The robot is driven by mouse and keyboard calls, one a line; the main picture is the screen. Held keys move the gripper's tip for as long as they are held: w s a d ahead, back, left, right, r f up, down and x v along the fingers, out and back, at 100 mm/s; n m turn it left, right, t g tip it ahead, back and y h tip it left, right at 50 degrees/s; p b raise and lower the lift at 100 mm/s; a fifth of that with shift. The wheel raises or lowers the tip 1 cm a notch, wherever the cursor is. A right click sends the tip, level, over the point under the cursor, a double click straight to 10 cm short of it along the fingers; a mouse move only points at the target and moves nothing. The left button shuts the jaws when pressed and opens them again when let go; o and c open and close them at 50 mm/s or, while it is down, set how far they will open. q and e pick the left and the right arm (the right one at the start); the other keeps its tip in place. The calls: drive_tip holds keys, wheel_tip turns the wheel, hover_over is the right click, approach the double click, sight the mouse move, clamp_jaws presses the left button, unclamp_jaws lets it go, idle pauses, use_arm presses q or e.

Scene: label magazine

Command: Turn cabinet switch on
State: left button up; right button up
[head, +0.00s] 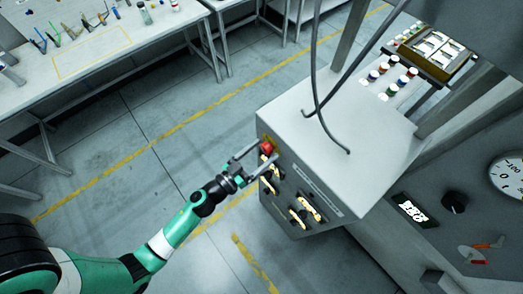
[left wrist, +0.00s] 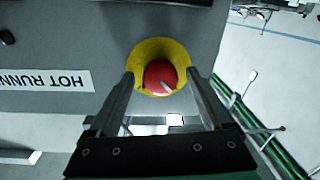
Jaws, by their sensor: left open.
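The cabinet (head: 340,130) is a light grey box with a darker front panel. Near the panel's upper left corner is a red rotary switch (head: 267,147) on a yellow round plate. In the left wrist view the red switch (left wrist: 161,74) has a pale mark on it, and the yellow plate (left wrist: 151,48) shows behind it. My left gripper (head: 262,155) is open at the panel. In the left wrist view its fingertips (left wrist: 161,80) stand on either side of the red switch. I cannot tell whether they touch it. My right gripper is not in view.
Below the switch, the panel carries several black and yellow parts (head: 309,208). An inverted label reads "HOT RUNN" (left wrist: 45,80). Dark cables (head: 316,90) hang over the cabinet top. A machine panel with a gauge (head: 508,175) stands right. A workbench (head: 150,35) is back left, with clear floor between.

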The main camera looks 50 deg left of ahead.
use_arm(q)
clamp_jaws()
idle(0.4)
drive_tip(key=shift+m, duration=0.3)
drive_tip(key=m, duration=0.9)
drive_tip(key=shift+a+t+b, duration=0.1)
drive_tip(key=shift+t+b, duration=0.2)
drive_tip(key=shift+b, duration=0.05)
drive_tip(key=m, duration=0.4)
drive_tip(key=shift+m+h, duration=0.3)
drive_tip(key=shift+m, duration=2.2)
drive_tip(key=shift+h, duration=0.4)
